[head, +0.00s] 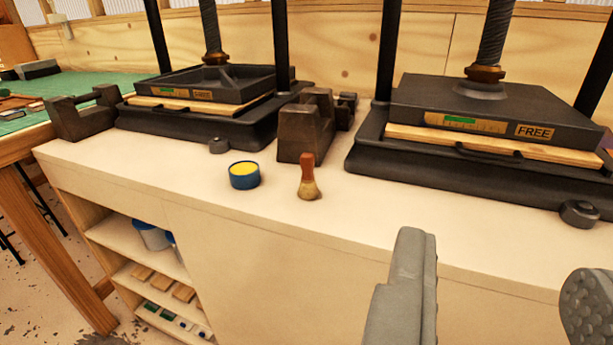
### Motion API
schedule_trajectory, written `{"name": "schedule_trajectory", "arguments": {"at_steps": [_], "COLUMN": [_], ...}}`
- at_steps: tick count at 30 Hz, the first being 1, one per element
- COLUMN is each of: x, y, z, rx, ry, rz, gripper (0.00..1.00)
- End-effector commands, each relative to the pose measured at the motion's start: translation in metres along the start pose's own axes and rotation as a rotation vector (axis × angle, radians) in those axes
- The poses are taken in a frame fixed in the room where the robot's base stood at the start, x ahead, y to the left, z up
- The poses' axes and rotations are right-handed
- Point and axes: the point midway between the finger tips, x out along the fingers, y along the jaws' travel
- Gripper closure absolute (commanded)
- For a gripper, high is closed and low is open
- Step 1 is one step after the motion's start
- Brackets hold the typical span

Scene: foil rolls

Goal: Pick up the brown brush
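The brown brush (308,179) stands upright on the pale bench top, near its front edge. It has a reddish-brown handle at the top and light tan bristles at the bottom. My gripper (500,290) is in the lower right of the head view, with its two grey fingers wide apart. Nothing shows between the fingers. The gripper is to the right of the brush and nearer to the camera, apart from it.
A blue tin with yellow contents (244,176) stands left of the brush. A dark metal block (305,130) is close behind it. Black presses stand at left (205,100) and right (490,115). The bench front (260,270) has open shelves (150,270) at left.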

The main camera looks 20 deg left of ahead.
Motion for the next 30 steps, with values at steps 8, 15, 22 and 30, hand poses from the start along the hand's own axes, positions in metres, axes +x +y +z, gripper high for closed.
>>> {"name": "schedule_trajectory", "arguments": {"at_steps": [8,15,22,30], "x": [0.02,0.075,0.126,0.183], "y": [-0.007,-0.029,-0.056,-0.093], "z": [-0.006,-0.018,-0.024,-0.021], "rx": [0.008,0.026,0.032,0.024], "ry": [-0.067,-0.264,-0.461,-0.69], "rz": [-0.02,-0.065,-0.093,-0.107], "gripper": [0.42,0.42,0.42,0.42]}}
